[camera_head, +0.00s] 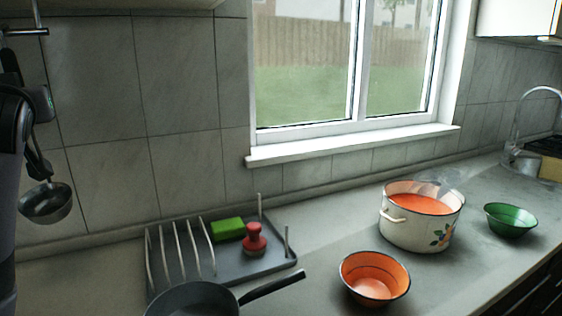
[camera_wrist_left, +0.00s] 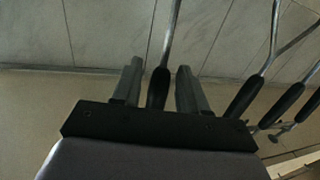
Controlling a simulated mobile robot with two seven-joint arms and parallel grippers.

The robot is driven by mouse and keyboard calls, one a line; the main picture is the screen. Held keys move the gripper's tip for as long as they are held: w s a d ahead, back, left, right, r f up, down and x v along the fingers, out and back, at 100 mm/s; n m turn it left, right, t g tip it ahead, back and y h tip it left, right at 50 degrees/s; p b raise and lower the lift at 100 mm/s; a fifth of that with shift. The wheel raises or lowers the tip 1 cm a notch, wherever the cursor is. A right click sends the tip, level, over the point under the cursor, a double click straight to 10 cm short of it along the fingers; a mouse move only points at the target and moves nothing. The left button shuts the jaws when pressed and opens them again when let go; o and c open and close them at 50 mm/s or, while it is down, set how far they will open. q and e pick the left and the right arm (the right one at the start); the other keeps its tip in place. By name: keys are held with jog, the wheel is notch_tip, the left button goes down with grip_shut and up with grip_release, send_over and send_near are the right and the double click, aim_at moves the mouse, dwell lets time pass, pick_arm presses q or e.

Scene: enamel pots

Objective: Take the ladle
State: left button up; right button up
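The ladle (camera_head: 47,204) hangs against the tiled wall at the far left of the head view, its metal bowl at the bottom. My left arm hides part of what hangs above it. In the left wrist view, my left gripper (camera_wrist_left: 158,80) is open. Its two fingers stand on either side of a black handle (camera_wrist_left: 158,90) with a metal stem running up in the picture. A narrow gap shows on both sides, so the fingers look apart from it. The bowl end of this utensil is out of that view. My right gripper is not in view.
More black-handled utensils (camera_wrist_left: 246,96) hang close beside the gripper. Below are a dish rack (camera_head: 270,262), a dark pan (camera_head: 195,300), an orange bowl (camera_head: 374,278), a white pot (camera_head: 415,235) of orange soup and a green bowl (camera_head: 511,221).

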pick_arm(q)
grip_shut()
jog(key=shift+r, duration=0.1)
jog(key=shift+r, duration=0.1)
jog(key=shift+s+r+p, duration=0.1)
jog(key=shift+r+p, duration=1.25)
jog(key=shift+r, duration=0.05)
jog(key=shift+s+d+f, duration=0.1)
jog(key=shift+s+d, duration=0.15)
jog(key=s+a+v, duration=0.1)
jog(key=v, duration=0.8)
jog(key=shift+a, duration=0.2)
jog(key=shift+s, duration=0.1)
